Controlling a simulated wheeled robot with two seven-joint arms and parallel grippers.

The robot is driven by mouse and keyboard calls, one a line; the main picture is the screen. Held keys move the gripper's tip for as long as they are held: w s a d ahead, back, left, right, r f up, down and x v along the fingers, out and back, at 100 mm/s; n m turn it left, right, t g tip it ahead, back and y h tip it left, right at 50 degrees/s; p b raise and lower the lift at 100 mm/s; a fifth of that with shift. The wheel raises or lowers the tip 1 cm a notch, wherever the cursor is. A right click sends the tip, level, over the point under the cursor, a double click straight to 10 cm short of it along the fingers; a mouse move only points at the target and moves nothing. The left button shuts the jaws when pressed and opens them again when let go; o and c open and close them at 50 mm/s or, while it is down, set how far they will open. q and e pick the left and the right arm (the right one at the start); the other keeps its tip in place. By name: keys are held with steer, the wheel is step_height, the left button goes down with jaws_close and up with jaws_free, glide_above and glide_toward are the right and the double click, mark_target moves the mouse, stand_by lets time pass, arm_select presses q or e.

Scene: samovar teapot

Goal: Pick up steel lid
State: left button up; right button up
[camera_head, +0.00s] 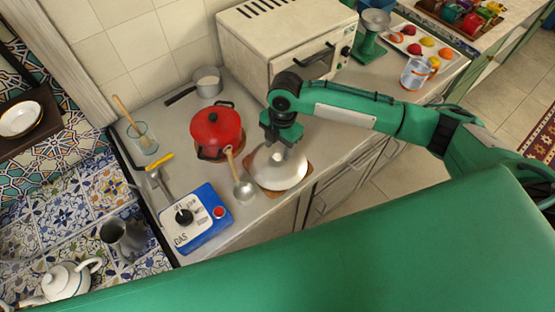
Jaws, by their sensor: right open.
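The steel lid (291,178), a pale round shiny dome, lies on a brown wooden board (266,192) near the front edge of the counter. My right gripper (281,151) points down right over the lid's middle, with its jaws open. The fingertips and gripper hide the lid's top and any knob, so I cannot tell whether the fingers touch it or stand around a knob. My left gripper is not in view.
A red lidded pot (214,129) stands just left of the lid, with a ladle (242,184) between them. A white oven (290,42) stands behind. A blue-and-white gas box (195,217) and a glass (143,138) are further left.

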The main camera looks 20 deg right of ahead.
mark_target(278, 156)
steer(key=shift+s+a+f+p, duration=0.1)
steer(key=shift+f+p, duration=0.3)
steer(key=shift+f, duration=1.3)
jaws_close()
steer(key=shift+r, duration=0.1)
